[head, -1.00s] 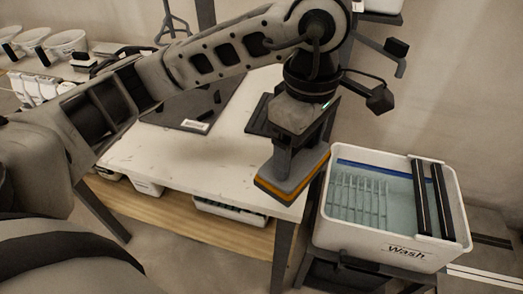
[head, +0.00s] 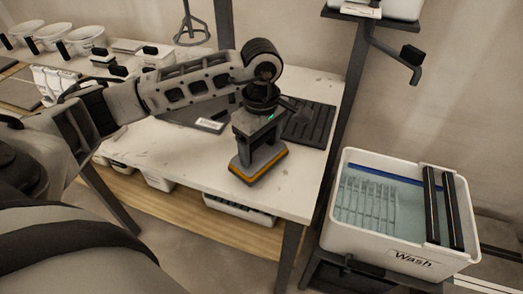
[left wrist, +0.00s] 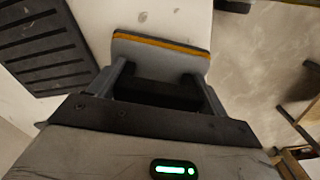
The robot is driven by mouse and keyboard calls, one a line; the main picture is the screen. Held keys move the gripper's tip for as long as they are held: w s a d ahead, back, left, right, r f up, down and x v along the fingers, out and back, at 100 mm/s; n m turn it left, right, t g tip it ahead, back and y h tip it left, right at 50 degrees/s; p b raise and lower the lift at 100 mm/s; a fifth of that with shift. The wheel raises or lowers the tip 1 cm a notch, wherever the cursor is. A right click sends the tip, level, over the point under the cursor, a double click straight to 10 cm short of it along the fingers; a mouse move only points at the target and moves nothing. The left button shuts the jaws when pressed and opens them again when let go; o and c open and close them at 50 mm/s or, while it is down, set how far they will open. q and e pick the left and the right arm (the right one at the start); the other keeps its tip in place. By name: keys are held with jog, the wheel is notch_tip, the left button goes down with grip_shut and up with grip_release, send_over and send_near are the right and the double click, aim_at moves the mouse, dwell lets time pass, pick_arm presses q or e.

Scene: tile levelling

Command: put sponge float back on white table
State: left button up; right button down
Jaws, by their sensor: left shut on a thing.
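The sponge float (head: 258,165) has a grey body and an orange layer near its bottom. It also shows in the left wrist view (left wrist: 160,58), between and beyond the fingers. My left gripper (head: 258,142) is shut on the float's handle, which is mostly hidden by the fingers. The float is over the front right part of the white table (head: 190,165), sole down. I cannot tell whether it touches the top or hangs just above it. My right gripper is not in view.
A dark ribbed mat (head: 308,124) lies on the table behind the float. A grey tray (head: 200,115) with a label lies to its left. A white wash tub (head: 385,215) stands to the right, beyond a dark post. Bare table top lies left of the float.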

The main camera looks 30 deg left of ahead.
aim_at(262, 154)
pick_arm(q)
jog(key=shift+d+f, duration=0.1)
jog(key=shift+f, duration=1.25)
jog(key=shift+f, duration=0.15)
jog(key=o, duration=1.1)
notch_tip(262, 154, up, 12)
jog(key=shift+r, duration=0.2)
